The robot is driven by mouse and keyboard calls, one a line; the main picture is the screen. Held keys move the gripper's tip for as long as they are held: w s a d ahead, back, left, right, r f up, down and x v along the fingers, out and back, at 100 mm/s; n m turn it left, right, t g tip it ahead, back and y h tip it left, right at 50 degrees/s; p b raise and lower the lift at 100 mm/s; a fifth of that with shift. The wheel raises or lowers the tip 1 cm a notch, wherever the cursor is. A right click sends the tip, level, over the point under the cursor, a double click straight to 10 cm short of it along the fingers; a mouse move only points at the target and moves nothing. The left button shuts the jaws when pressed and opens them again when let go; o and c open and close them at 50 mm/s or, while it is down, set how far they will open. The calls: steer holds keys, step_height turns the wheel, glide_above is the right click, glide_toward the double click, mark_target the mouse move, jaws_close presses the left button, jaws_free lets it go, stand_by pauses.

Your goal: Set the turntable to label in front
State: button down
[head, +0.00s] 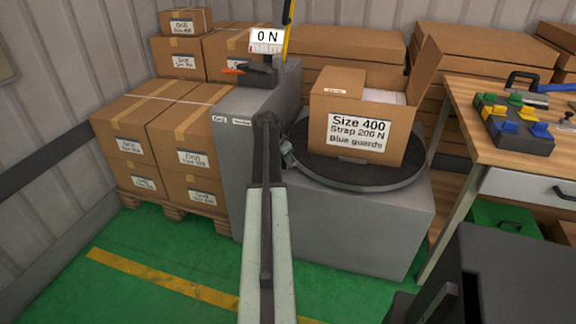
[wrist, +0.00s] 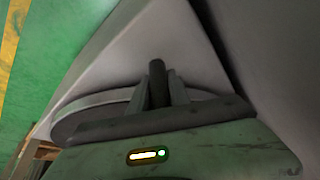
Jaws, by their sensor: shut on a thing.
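The turntable (head: 360,184) is a dark round disc with a grey rim on a grey pedestal. Its rim also shows in the wrist view (wrist: 85,119). An open cardboard box (head: 412,125) stands upright on it. The box's white label (head: 357,132) faces the head camera and reads "Size 400, Strap 200 N, Blue guards". My gripper (head: 288,158) is at the disc's left edge, partly hidden by my arm. In the wrist view, my gripper (wrist: 159,98) is shut on a dark upright peg (wrist: 157,74) at the turntable's rim.
A grey stand with a "0 N" display (head: 267,40) is behind my arm. Stacked cartons (head: 190,143) on a pallet stand at the left. A wooden workbench (head: 476,95) with a tray of coloured clips (head: 513,124) is at the right. Green floor is clear at front left.

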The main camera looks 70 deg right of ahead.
steer(key=shift+w+d, duration=0.2)
steer(key=shift+w, duration=0.25)
steer(key=shift+d, duration=0.15)
steer(key=c, duration=1.2)
jaws_free()
steer(key=shift+s, duration=0.1)
steer(key=shift+c, duration=0.2)
steer(key=shift+r, duration=0.2)
steer(key=p+v, duration=0.7)
steer(key=shift+a+r, duration=0.15)
steer(key=shift+a, duration=0.05)
